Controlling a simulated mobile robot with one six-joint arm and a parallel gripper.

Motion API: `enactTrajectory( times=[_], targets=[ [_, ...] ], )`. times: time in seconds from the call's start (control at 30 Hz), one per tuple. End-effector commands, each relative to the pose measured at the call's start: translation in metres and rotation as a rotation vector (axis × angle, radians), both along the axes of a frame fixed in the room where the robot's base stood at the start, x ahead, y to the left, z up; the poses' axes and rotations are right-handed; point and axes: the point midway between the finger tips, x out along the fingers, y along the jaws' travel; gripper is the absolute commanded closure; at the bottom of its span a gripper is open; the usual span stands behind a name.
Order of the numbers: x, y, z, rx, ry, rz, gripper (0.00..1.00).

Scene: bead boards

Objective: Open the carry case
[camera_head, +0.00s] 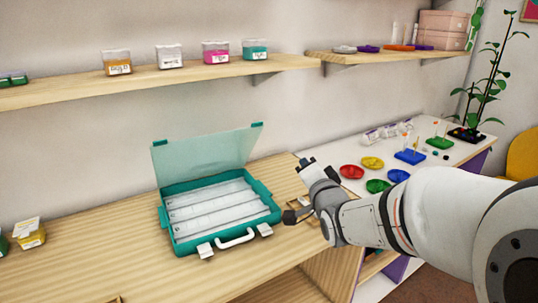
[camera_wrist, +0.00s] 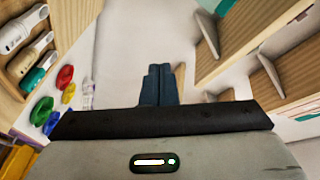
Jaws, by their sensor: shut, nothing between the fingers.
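The teal carry case (camera_head: 179,246) stands on the wooden bench. Its translucent teal lid (camera_head: 205,153) is up, tilted back towards the wall, and the white compartment strips inside show. A white handle (camera_head: 236,239) and two white latches are on its front edge; the latches hang outward. My gripper (camera_head: 305,164) is to the right of the case, raised and apart from it. In the wrist view its two dark fingers (camera_wrist: 158,86) are together with nothing between them. The case cannot be made out for certain in the wrist view.
A wooden shelf (camera_head: 200,74) with several labelled jars runs along the wall above the case. A white table at the right holds coloured dishes, including a red dish (camera_head: 351,171), and small peg boards. A yellow-labelled box (camera_head: 29,234) is at the far left.

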Motion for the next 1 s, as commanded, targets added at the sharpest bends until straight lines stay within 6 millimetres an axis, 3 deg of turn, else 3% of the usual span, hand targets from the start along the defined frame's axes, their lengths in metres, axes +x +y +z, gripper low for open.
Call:
enactTrajectory(
  times=[0.03, 0.23, 0.47, 0.67, 1.0],
  targets=[
    [0.007, 0.01, -0.023, 0.086, -0.057, 0.034, 1.0],
    [0.01, 0.041, -0.035, 0.451, -0.278, 0.227, 1.0],
    [-0.003, 0.055, -0.043, 0.698, -0.398, 0.412, 1.0],
    [-0.002, 0.061, -0.035, 0.747, -0.421, 0.455, 1.0],
    [0.043, 0.086, 0.007, 0.745, -0.422, 0.454, 1.0]
  ],
)
